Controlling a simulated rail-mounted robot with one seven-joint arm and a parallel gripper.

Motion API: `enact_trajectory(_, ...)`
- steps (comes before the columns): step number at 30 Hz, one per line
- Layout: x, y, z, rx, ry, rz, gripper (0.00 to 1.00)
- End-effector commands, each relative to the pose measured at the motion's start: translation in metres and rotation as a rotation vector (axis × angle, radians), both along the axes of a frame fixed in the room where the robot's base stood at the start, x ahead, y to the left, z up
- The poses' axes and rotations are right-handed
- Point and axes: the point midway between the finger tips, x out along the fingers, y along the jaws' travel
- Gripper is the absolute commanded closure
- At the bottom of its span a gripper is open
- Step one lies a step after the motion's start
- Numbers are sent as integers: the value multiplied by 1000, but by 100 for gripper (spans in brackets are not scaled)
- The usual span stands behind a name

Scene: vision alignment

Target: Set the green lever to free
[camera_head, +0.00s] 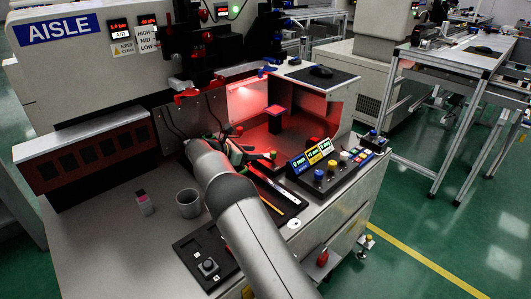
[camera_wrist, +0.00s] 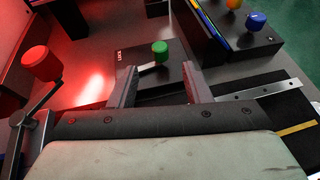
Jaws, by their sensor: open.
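The green lever's round green knob (camera_wrist: 160,47) shows in the wrist view on a short pale arm (camera_wrist: 148,66) over a black base plate (camera_wrist: 165,78). White lettering that looks like "LOCK" is on the plate's left side. My gripper (camera_wrist: 157,72) is open and empty, with one finger on each side of the lever arm. The knob lies just beyond the fingertips, and I cannot tell if either finger touches the lever. In the head view, the green knob (camera_head: 273,154) is small, beside my gripper (camera_head: 250,157), and my arm hides part of the area.
A red-knobbed lever (camera_wrist: 41,63) stands close at the left in the wrist view. A button panel (camera_head: 325,166) is right of my gripper. A grey cup (camera_head: 188,203), a small bottle (camera_head: 144,204) and a joystick box (camera_head: 208,264) are on the bench near my arm.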

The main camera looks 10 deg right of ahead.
Motion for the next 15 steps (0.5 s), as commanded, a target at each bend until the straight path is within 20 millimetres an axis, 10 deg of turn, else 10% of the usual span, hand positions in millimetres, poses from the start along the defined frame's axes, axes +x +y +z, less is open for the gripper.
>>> enact_trajectory(15,-29,61,29,0,-1,0,56)
